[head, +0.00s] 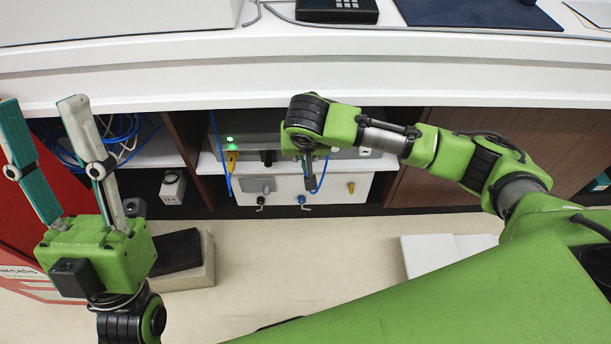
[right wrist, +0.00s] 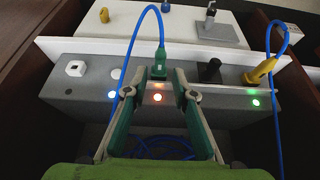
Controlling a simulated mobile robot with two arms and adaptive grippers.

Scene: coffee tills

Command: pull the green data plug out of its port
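The green data plug (right wrist: 159,66) sits in the top of a grey metal box (right wrist: 92,84) in the right wrist view, with a blue cable (right wrist: 136,38) looping from it. My right gripper (right wrist: 162,76) is open, with one fingertip on each side of the plug and what look like small gaps. In the head view my right gripper (head: 308,168) points down in front of the same box (head: 262,140) and hides the green plug. My left gripper (head: 40,108) is open and empty at the left, away from the box.
A yellow plug (right wrist: 262,71) with a blue cable and a black plug (right wrist: 210,71) stand right of the green plug. A white socket piece (right wrist: 75,68) is at left. A white counter edge (head: 200,75) overhangs the shelf. Clear floor (head: 320,250) lies in front.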

